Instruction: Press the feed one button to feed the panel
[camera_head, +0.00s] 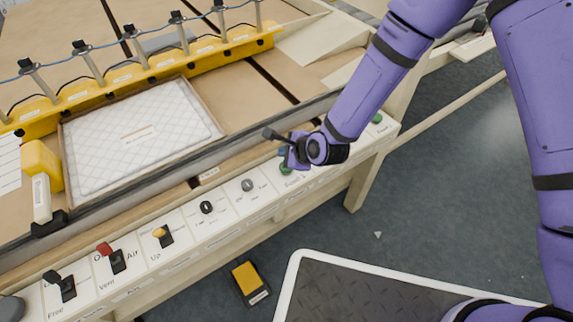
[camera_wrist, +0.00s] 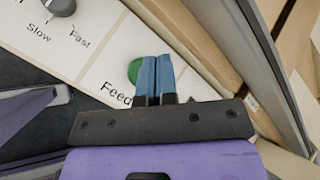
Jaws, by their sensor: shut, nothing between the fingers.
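A round green button (camera_wrist: 135,70) sits on the white control strip beside a label reading "Feed"; the rest of the label is hidden by my gripper. My gripper (camera_wrist: 156,62) is shut and empty, its blue fingertips partly over the button's right side. I cannot tell whether they touch it. In the head view the green button (camera_head: 285,169) shows just below my gripper (camera_head: 281,152). A white quilted panel (camera_head: 105,155) lies in a shallow frame on the wooden table behind the strip.
The control strip (camera_head: 222,224) also carries grey and black knobs, several levers and another green button (camera_head: 377,118) to the right. A dark rail (camera_head: 130,191) runs behind it. A yellow clamp bar (camera_head: 150,70) crosses the table. A yellow box (camera_head: 250,280) lies on the floor.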

